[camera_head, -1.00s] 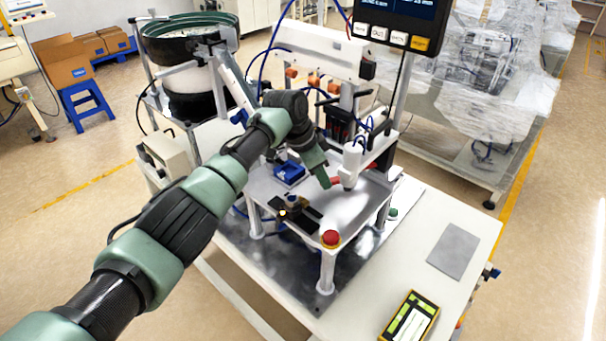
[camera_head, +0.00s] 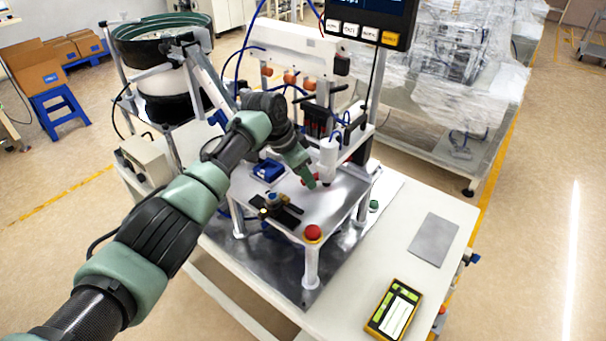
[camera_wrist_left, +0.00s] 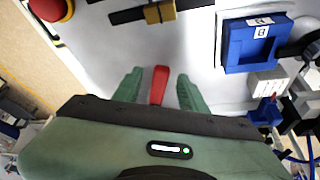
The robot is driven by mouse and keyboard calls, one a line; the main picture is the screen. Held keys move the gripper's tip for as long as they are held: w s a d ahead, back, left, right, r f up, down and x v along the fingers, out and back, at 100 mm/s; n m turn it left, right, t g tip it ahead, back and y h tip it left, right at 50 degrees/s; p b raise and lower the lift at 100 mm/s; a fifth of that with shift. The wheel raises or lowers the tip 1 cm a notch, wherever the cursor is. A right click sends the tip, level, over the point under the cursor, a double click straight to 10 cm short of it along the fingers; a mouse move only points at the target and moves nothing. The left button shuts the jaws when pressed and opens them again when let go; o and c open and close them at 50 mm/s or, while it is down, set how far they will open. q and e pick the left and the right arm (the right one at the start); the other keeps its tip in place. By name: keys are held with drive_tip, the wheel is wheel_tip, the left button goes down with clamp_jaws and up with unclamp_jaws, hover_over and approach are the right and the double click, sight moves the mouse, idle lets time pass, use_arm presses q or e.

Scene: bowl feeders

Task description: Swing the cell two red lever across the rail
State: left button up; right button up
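The red lever (camera_wrist_left: 158,86) shows in the left wrist view, lying over the pale metal plate between the two green fingers. My left gripper (camera_wrist_left: 159,92) is open around it, with a gap on each side. In the head view the left gripper (camera_head: 306,180) is low over the platform, next to a white cylinder (camera_head: 328,157), and mostly covers the lever. I cannot tell from these frames which rail belongs to the lever. My right gripper is not in view.
A blue block (camera_head: 268,171) and a black fixture with a brass part (camera_head: 280,208) sit on the platform (camera_head: 335,205). A red button (camera_head: 313,233) is at its front corner. A yellow handheld device (camera_head: 394,310) and a grey plate (camera_head: 434,239) lie on the table.

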use_arm(q)
drive_tip(key=b+v, duration=0.2)
drive_tip(key=v, duration=0.5)
drive_tip(key=shift+r, duration=0.4)
drive_tip(key=shift+a, duration=0.1)
